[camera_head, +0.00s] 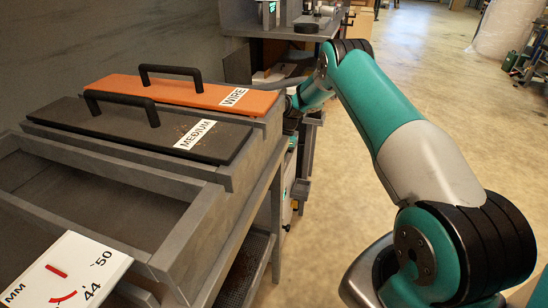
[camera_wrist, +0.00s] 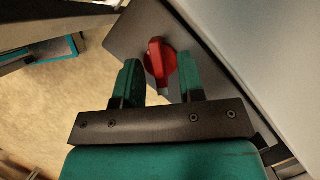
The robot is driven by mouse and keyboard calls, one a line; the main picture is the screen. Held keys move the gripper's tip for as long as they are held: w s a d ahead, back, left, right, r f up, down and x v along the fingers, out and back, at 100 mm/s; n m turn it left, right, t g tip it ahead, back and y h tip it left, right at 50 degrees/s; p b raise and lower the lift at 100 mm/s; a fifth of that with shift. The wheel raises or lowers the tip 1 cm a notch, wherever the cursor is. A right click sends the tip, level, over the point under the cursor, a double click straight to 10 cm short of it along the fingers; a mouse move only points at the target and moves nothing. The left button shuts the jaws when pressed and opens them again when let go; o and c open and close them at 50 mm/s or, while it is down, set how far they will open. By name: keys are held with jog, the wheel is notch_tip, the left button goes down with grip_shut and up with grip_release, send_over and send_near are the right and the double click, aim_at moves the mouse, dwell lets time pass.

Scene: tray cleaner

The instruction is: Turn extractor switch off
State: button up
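The switch is a red rotary knob (camera_wrist: 157,58) on a dark grey plate (camera_wrist: 124,42) in the wrist view. Its handle runs roughly up and down the picture, with a pale tip at the lower end. My gripper (camera_wrist: 160,66) is open, with one green finger on each side of the knob and a visible gap on both sides. It appears to hold nothing. I cannot tell how far the fingertips are from the plate. In the head view my gripper and the switch are hidden behind the bench.
A grey bench (camera_head: 226,202) stands at the left of the head view, with an orange WIRE brush (camera_head: 180,92) and a black MEDIUM brush (camera_head: 130,130) on it. A pale panel (camera_wrist: 262,50) lies right of the switch. Open floor (camera_head: 430,90) lies right of my arm.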

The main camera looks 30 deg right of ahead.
jog(key=p+v, duration=0.4)
jog(key=v, duration=1.3)
jog(key=shift+r, duration=0.2)
